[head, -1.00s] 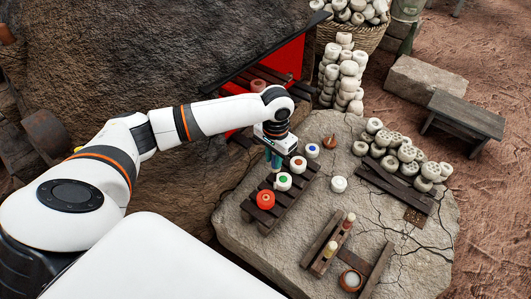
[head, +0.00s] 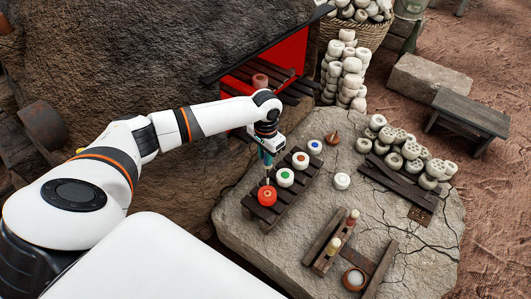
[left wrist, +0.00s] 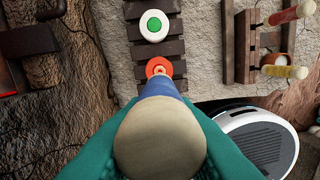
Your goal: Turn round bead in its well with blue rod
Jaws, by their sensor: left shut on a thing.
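My left gripper (head: 267,158) is shut on the blue rod (left wrist: 160,88), whose round pale tan end (left wrist: 161,137) faces the wrist camera between the teal fingers. The rod points down at the red-orange round piece (head: 267,195) at the near end of the dark slatted rack (head: 258,214). In the left wrist view the same red-orange piece (left wrist: 159,66) lies just beyond the rod, with a small round centre. The rod hides part of it, so I cannot tell whether the tip touches the bead or its well. My right gripper is not in view.
White pieces with green (head: 285,177), orange-brown (head: 300,159) and blue (head: 315,146) centres stand along the rack. A wooden holder (head: 322,236) with pale-ended rods stands to the right. The kiln's red opening (head: 285,72) is behind the arm.

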